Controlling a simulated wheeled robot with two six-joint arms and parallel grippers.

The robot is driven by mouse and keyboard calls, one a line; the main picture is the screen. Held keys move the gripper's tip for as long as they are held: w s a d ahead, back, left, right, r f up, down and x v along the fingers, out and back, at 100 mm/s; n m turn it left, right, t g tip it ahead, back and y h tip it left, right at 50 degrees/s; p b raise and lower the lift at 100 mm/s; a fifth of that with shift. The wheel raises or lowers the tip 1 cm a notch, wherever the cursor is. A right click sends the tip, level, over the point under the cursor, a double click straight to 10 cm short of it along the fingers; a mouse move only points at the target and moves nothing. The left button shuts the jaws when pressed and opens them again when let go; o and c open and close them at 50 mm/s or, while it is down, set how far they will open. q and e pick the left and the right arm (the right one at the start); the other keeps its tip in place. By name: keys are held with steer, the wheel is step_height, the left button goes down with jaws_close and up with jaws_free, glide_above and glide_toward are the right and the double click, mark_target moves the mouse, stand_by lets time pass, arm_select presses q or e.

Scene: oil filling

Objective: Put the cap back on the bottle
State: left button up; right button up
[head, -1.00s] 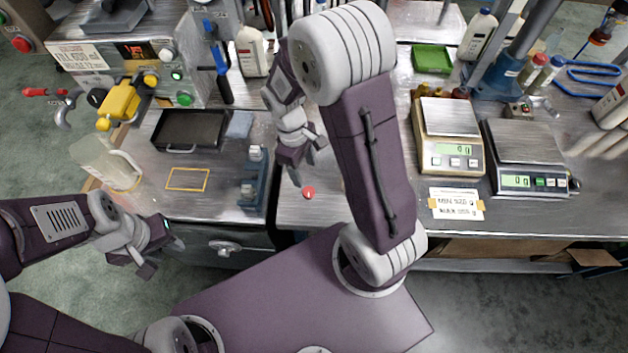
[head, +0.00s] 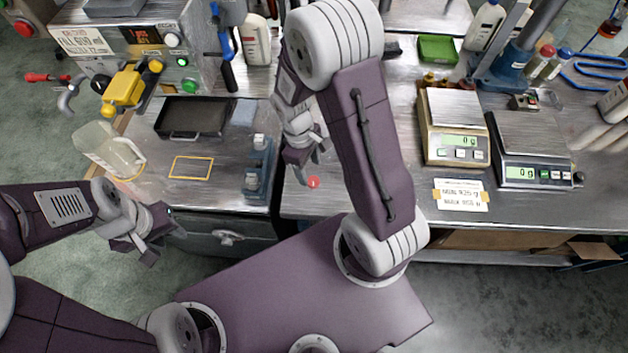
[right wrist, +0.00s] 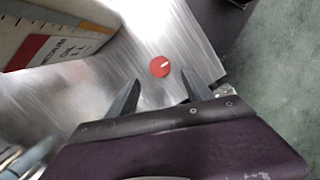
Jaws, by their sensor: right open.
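A round red cap (head: 313,182) lies on the metal table near its front edge; it also shows in the right wrist view (right wrist: 160,66). My right gripper (head: 311,167) is open and empty just beside the cap in the head view. In the right wrist view the cap shows beyond the gap between the fingertips (right wrist: 160,88), not gripped. A pale bottle with a red and white "medium oil" label (right wrist: 50,45) stands at the upper left of that view. In the head view I cannot make it out behind my right arm. My left gripper (head: 160,244) is open and empty, in front of the left bench.
Two scales (head: 454,127) (head: 533,148) stand right of my right arm, with a paper label (head: 461,195) in front. A blue holder (head: 257,172), a dark tray (head: 193,117) and a clear jug (head: 108,150) are on the left.

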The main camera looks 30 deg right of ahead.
mark_target(313, 181)
steer(key=f, duration=0.3)
steer(key=s+f, duration=0.1)
steer(key=shift+d+f, duration=0.3)
steer(key=shift+f, duration=0.1)
jaws_close()
